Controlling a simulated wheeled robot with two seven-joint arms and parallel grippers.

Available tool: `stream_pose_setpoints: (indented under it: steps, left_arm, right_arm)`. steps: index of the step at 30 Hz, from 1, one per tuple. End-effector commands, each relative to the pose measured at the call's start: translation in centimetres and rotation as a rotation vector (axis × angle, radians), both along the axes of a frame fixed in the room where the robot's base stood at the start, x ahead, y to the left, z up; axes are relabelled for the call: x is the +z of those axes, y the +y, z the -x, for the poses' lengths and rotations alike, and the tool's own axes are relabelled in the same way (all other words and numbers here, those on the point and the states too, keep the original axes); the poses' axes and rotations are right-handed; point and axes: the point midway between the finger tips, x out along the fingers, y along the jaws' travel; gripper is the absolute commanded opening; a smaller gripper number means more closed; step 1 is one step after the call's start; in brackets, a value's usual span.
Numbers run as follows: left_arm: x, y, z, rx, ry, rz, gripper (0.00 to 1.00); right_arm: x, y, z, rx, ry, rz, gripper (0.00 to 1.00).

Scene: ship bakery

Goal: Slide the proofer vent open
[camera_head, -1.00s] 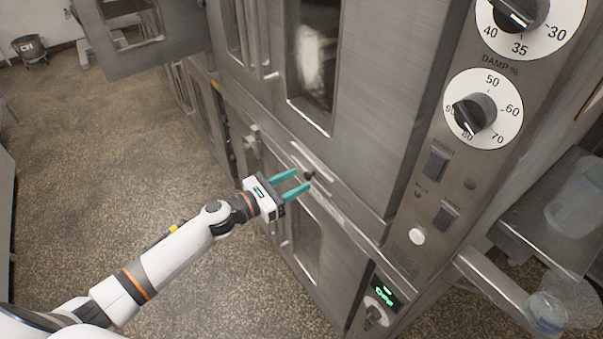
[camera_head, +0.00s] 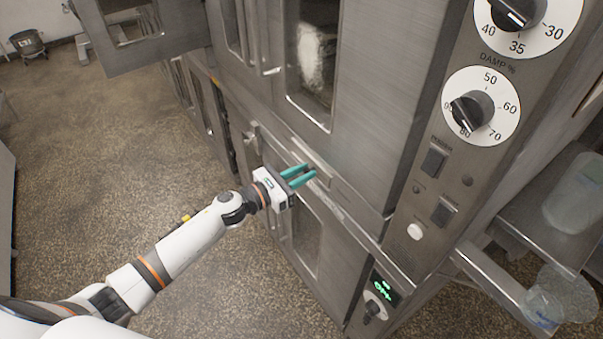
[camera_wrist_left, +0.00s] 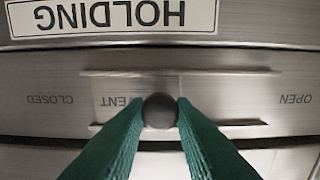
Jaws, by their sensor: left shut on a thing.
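The proofer vent (camera_wrist_left: 225,88) is a metal slide between two thin rails in the left wrist view, with a round dark knob (camera_wrist_left: 160,111). The lettering shows upside down, CLOSED at the left and OPEN at the right; the knob sits between them, beside a partly covered word ending in ENT. My left gripper (camera_wrist_left: 160,104) has its green fingers shut on the knob, one on each side. In the head view my left gripper (camera_head: 311,171) reaches the vent strip (camera_head: 328,181) on the steel front, and its fingers hide the knob. My right gripper is not in view.
A HOLDING sign (camera_wrist_left: 112,17) lies beside the vent. A control panel with a DAMP % dial (camera_head: 482,106) is at the right. Clear containers (camera_head: 582,195) stand on a shelf at the far right.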

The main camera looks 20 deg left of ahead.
Motion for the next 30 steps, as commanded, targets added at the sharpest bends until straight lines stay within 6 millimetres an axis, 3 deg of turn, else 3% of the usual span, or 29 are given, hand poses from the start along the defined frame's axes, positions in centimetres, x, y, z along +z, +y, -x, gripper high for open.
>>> stream_pose_setpoints:
  steps: [4, 13, 26, 27, 30]
  left_arm:
    - [-0.5, 1.1, -0.9, 0.000, -0.002, -0.002, 0.00]
    - [-0.5, 5.4, -4.3, 0.002, -0.003, -0.001, 0.00]
    - [0.0, 6.5, -5.0, 0.006, 0.001, 0.001, 0.00]
    - [0.0, 6.5, -5.0, 0.006, 0.000, 0.000, 0.26]
    - [0.0, 6.5, -5.0, 0.006, 0.000, 0.000, 0.42]
  right_arm:
    - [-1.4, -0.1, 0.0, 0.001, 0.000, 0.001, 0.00]
    - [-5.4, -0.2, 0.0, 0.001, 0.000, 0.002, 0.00]
    - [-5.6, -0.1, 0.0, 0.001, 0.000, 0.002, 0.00]
    - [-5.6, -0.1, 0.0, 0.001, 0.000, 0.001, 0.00]
    - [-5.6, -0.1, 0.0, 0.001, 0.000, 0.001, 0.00]
